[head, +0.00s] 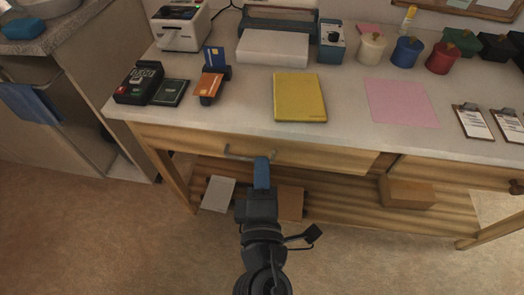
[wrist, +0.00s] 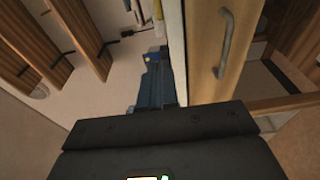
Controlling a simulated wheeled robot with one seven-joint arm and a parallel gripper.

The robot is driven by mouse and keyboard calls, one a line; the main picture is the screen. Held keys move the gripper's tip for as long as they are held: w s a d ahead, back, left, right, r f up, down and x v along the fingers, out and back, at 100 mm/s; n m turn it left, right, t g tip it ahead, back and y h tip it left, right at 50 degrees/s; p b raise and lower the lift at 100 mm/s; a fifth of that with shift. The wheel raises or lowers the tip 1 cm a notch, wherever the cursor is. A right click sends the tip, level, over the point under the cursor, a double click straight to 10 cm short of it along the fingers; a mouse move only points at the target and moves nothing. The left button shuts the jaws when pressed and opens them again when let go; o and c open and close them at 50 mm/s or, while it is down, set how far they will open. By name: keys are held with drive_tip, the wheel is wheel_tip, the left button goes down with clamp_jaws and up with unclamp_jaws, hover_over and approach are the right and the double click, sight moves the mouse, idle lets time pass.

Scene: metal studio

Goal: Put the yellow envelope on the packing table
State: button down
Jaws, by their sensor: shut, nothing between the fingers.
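The yellow envelope (head: 299,97) lies flat on the pale top of the wooden table (head: 240,112) in the head view, near the front edge and left of a pink sheet. This table has a printer and desk goods on it; I take it as the packing table. My gripper (head: 262,162) has blue fingers, shut and empty, in front of the table's drawer and close to its metal handle (head: 248,154). The fingers also show in the wrist view (wrist: 156,62), left of the drawer front with its handle (wrist: 225,45). The envelope is not seen in the wrist view.
A pink sheet (head: 401,103), clipboards (head: 474,122), orange card holder (head: 208,86), card terminal (head: 139,82), printer (head: 181,28) and coloured pots (head: 408,51) stand or lie on the table. A cardboard box (head: 407,192) is on the shelf below. Floor in front is clear.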

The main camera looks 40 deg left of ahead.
drive_tip(key=shift+v, duration=1.2)
